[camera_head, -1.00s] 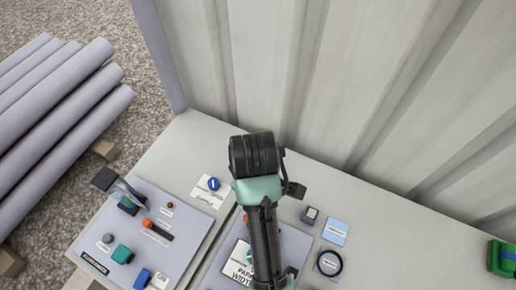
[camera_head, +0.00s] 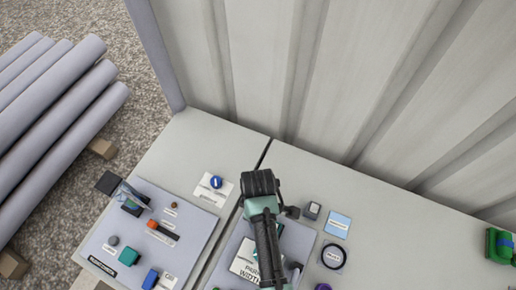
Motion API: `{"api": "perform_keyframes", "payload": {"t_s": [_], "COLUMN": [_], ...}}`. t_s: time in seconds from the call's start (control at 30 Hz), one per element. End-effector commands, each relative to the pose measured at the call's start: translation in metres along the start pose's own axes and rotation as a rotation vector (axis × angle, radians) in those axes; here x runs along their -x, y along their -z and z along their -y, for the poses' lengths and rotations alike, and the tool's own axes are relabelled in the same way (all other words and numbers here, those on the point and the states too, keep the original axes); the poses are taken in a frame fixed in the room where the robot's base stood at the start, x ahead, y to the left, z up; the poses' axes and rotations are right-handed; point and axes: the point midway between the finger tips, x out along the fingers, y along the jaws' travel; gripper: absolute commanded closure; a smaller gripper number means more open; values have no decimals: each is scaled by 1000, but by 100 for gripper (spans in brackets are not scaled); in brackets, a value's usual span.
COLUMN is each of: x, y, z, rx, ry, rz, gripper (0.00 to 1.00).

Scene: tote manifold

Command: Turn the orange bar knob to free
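The orange bar knob (camera_head: 153,224) appears to be the small orange piece on the left grey-blue panel (camera_head: 190,215), with a dark bar running from it down to the right. A small label lies beside it, too small to read. My arm (camera_head: 264,225) reaches over the right panel, to the right of the knob and apart from it. My gripper is not seen; it is hidden or below the picture's edge.
Around the knob are a brown-red button (camera_head: 174,205), a teal knob (camera_head: 129,257), a blue block (camera_head: 150,278) and a lever-like part (camera_head: 132,199). A blue round knob (camera_head: 216,182) sits behind. A corrugated wall (camera_head: 330,80) closes the back; pipes (camera_head: 50,110) lie left.

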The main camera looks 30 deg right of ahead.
Motion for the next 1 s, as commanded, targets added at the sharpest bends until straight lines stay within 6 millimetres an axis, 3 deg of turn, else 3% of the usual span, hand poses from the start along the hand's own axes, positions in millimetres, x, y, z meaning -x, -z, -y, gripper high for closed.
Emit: {"api": "perform_keyframes", "payload": {"t_s": [0.37,0.67,1.0], "x": [-6,-6,-6], "y": [0,0,0], "z": [0,0,0], "rx": [0,0,-6], "ry": [-1,-1,-1], "rz": [-1,-1,-1], "gripper": [48,100,100]}}
